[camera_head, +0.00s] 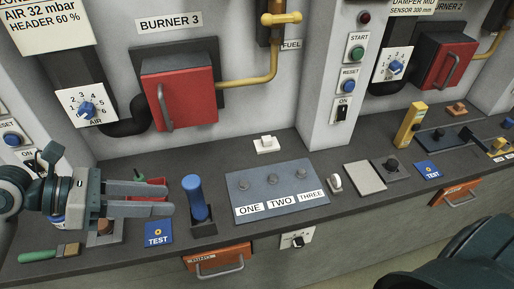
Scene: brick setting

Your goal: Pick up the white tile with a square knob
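The white tile with a square knob (266,147) lies on the dark counter (300,218) near the wall, behind the grey ONE TWO THREE panel. Its white knob stands up on top, and nothing touches the tile. My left gripper (172,198) comes in from the left above the counter, pointing right. Its two fingers are apart, with a red object (152,182) showing behind them and nothing held. It is to the left of the tile and nearer the front, well apart from it. My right gripper is not in view.
An upright blue handle (195,195) stands between my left gripper and the grey panel (245,187). A yellow upright piece (410,122), a pale flat tile (364,178) and a blue TEST card (158,233) are also on the counter. The counter right around the white tile is clear.

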